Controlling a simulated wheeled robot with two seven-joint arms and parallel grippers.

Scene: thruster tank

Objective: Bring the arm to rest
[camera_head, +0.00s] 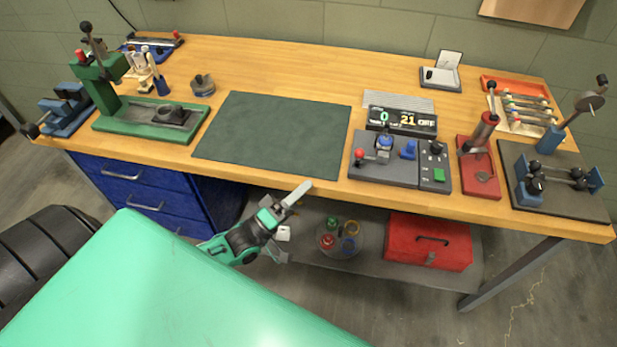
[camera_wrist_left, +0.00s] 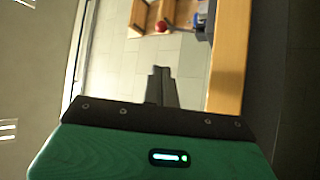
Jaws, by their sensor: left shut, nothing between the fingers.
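My left gripper (camera_head: 297,194) is in front of the workbench's front edge, near its middle, with its fingers pointing up and to the right. Its fingers are shut with nothing between them, and they also show shut in the left wrist view (camera_wrist_left: 161,72). The gripper is clear of the green mat (camera_head: 272,135) on the bench top. I cannot tell from this view whether it touches the bench edge. My right gripper does not show in either view.
The wooden workbench (camera_head: 280,57) carries a green press (camera_head: 150,118), a control box (camera_head: 385,172), a red press (camera_head: 479,168) and a dark fixture (camera_head: 555,190). Below it are a red toolbox (camera_head: 429,241), a round tray (camera_head: 357,250) and blue drawers (camera_head: 140,199).

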